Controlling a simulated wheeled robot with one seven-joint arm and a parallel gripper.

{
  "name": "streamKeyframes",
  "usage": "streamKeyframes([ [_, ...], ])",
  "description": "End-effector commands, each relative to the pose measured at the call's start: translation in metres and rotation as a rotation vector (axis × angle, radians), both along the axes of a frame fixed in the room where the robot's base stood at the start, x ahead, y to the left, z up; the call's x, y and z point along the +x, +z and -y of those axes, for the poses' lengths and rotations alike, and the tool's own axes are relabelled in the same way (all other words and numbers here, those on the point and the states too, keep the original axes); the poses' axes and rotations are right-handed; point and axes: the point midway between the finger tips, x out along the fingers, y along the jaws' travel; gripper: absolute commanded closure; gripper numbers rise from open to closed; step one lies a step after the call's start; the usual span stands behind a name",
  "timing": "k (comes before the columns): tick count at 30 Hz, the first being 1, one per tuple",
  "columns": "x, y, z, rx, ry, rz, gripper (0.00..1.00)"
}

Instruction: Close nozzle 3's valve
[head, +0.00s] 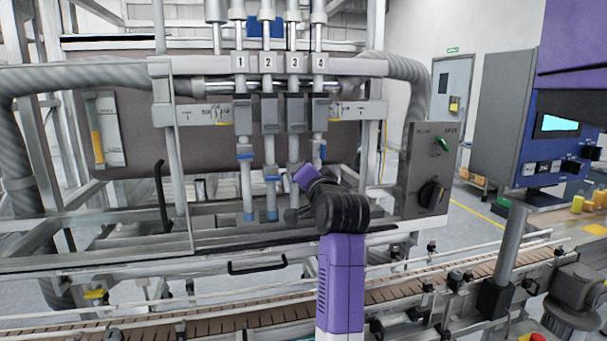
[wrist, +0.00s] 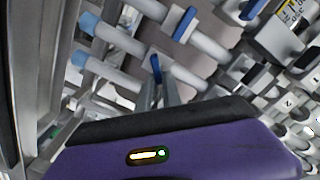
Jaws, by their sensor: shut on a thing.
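The nozzle 3 column (head: 295,113) stands third in a row of nozzles numbered 1 to 4. My gripper (head: 297,180) is in front of its lower part and hides its valve in the head view. In the wrist view my gripper's narrow fingers (wrist: 161,95) are shut on a small blue valve handle (wrist: 155,68), which I take to be nozzle 3's. This handle lies across its grey pipe. Another blue handle (wrist: 185,25) shows on the pipe beside it, apart from my fingers.
Nozzle 2's blue-tipped pipe (head: 271,198) is close on the left and nozzle 4's blue handle (head: 323,152) close on the right. A grey control box (head: 428,170) stands further right. A conveyor (head: 200,328) runs below.

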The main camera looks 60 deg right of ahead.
Motion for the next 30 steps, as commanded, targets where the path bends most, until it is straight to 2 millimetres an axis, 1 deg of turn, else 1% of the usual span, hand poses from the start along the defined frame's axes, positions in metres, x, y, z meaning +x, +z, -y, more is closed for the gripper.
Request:
streamKeyframes([
  [9, -0.002, -0.006, 0.002, 0.196, 0.001, 0.230, 1.00],
  [18, -0.003, -0.011, 0.003, 0.357, 0.000, 0.418, 1.00],
  [24, -0.004, -0.012, 0.003, 0.433, -0.001, 0.508, 1.00],
  [30, -0.004, -0.014, 0.004, 0.476, -0.001, 0.557, 1.00],
])
